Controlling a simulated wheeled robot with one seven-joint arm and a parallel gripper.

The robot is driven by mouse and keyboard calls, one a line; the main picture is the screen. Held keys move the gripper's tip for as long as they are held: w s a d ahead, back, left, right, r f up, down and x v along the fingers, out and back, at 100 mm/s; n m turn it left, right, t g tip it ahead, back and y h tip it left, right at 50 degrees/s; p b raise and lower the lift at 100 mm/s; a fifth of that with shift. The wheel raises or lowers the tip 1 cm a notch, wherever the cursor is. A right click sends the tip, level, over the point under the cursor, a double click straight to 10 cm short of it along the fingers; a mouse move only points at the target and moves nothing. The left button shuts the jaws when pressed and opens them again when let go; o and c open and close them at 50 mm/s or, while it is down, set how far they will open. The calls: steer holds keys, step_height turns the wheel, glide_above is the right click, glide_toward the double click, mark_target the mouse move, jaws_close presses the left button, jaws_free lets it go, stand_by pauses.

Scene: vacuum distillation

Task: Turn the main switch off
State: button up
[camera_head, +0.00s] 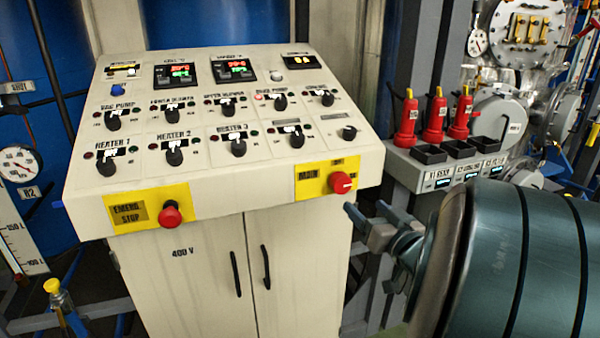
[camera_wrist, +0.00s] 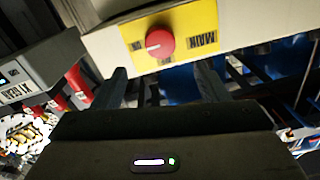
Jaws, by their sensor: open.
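The main switch (camera_head: 341,182) is a red round knob with a white mark, on a yellow plate labelled MAIN at the right of the cream console's front face. It also shows in the wrist view (camera_wrist: 160,42), at the top centre. My gripper (camera_head: 367,216) is just below and to the right of the switch in the head view, in front of the cabinet's right side. In the wrist view its two fingers (camera_wrist: 160,80) stand apart, with the knob beyond and between them. The gripper is open and empty, and it does not appear to touch the knob.
The red emergency stop button (camera_head: 170,216) is on the same front face, to the left. The sloped console (camera_head: 220,160) above carries several black knobs and displays.

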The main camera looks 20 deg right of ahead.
mark_target(344, 186)
steer(key=w, duration=0.3)
steer(key=w+p, duration=0.1)
steer(key=w, duration=0.3)
steer(key=w+p, duration=0.1)
steer(key=w, duration=0.2)
steer(key=shift+w+a, duration=0.15)
steer(key=shift+a, duration=0.25)
steer(key=c, duration=1)
